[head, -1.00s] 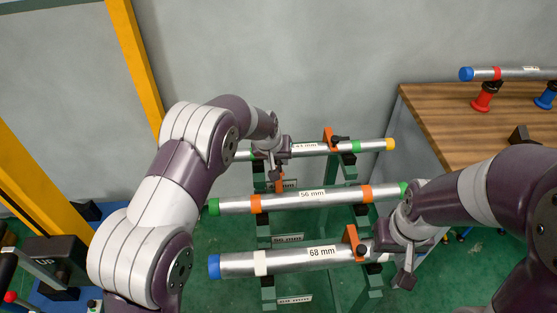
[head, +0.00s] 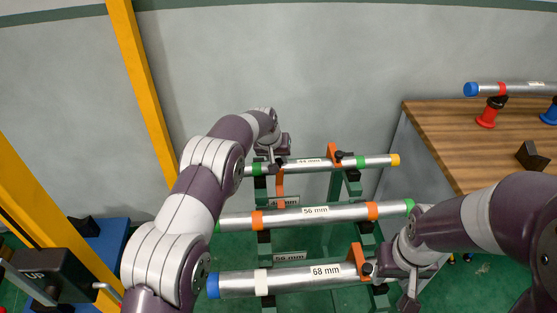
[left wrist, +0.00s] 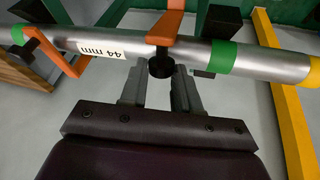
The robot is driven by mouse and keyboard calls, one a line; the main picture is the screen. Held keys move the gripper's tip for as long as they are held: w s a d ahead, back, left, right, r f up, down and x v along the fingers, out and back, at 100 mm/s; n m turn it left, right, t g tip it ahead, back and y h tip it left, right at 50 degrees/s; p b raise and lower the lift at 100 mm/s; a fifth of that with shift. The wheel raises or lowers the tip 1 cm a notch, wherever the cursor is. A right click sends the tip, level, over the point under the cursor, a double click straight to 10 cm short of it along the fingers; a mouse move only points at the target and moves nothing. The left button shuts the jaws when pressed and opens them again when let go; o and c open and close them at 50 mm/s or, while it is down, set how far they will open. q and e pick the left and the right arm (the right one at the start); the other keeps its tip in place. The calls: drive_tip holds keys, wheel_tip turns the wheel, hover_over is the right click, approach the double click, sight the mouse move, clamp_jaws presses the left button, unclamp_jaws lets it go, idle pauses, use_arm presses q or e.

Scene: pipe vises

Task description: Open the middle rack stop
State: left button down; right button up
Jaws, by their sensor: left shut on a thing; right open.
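Three labelled pipes lie across a green rack (head: 352,187): the 44 mm pipe (head: 330,163) at the back, the 56 mm pipe (head: 340,212) in the middle and the 68 mm pipe (head: 300,278) in front. My left gripper (head: 276,163) is at the 44 mm pipe. In the head view this bar (head: 280,188) points towards the front. My right gripper (head: 375,270) is open by the 68 mm pipe's right end, beside an orange stop (head: 357,259).
Another orange stop (head: 334,154) stands at the 44 mm pipe's right side. A wooden bench (head: 450,135) on the right carries a pipe (head: 520,88) on red and blue stands. A yellow post (head: 145,95) rises at the left.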

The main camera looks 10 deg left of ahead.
use_arm(q)
drive_tip(key=shift+w+a+r, duration=0.1)
drive_tip(key=shift+w+r, duration=0.1)
drive_tip(key=shift+w, duration=0.1)
drive_tip(key=c, duration=1.1)
unclamp_jaws()
drive_tip(key=shift+o, duration=1.2)
drive_tip(key=shift+f, duration=0.15)
drive_tip(key=shift+s, duration=0.1)
drive_tip(key=b+v, duration=0.2)
drive_tip(key=v, duration=1)
drive_tip(key=shift+s+r, duration=0.15)
drive_tip(key=shift+r, duration=0.15)
drive_tip(key=shift+a, duration=0.1)
